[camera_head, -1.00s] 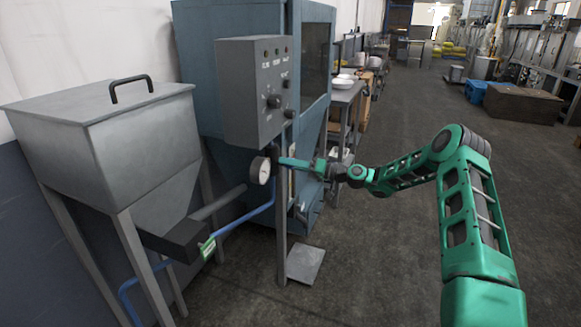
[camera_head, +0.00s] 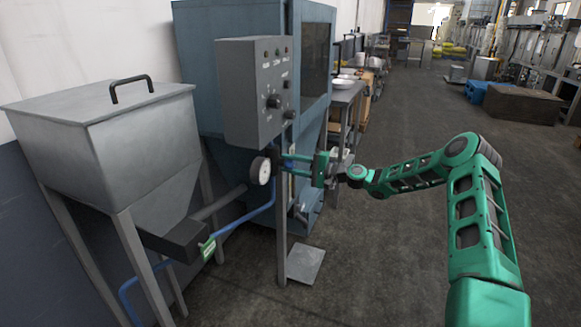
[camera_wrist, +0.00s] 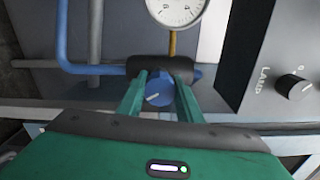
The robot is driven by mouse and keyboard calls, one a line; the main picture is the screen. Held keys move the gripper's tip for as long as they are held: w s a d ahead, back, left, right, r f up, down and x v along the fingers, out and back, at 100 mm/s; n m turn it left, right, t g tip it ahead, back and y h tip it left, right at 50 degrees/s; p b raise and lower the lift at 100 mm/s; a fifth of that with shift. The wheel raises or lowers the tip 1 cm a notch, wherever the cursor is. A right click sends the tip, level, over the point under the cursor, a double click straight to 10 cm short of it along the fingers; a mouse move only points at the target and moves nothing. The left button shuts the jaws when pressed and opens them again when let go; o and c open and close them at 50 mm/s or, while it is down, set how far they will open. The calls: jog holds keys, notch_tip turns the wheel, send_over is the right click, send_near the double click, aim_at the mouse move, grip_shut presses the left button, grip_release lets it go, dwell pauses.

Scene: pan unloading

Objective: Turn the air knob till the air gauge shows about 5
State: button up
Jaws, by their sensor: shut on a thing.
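The air knob (camera_wrist: 158,93) is blue with a pale mark and shows between my gripper's fingers in the wrist view. My gripper (camera_wrist: 160,80) is shut on the knob, one green finger on each side. In the head view my gripper (camera_head: 286,164) reaches in from the right, just under the grey control box; the knob is hidden there. The air gauge (camera_head: 260,170) is a round white dial left of the gripper. In the wrist view the gauge (camera_wrist: 177,8) is cut off by the top edge, and its needle cannot be read.
The grey control box (camera_head: 249,100) hangs just above the gripper; its lamp knob (camera_wrist: 294,87) shows at right in the wrist view. A blue pipe (camera_head: 240,222) runs below the gauge. A metal hopper (camera_head: 140,140) stands left. The floor (camera_head: 400,270) at right is open.

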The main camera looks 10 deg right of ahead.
jog(key=m, duration=0.4)
jog(key=shift+d+f+m, duration=0.1)
jog(key=shift+f+m, duration=0.05)
jog(key=shift+m, duration=0.15)
jog(key=m, duration=0.3)
jog(key=shift+m, duration=0.4)
jog(key=m, duration=0.4)
jog(key=shift+f, duration=0.1)
jog(key=shift+f+m, duration=0.1)
jog(key=shift+m, duration=2)
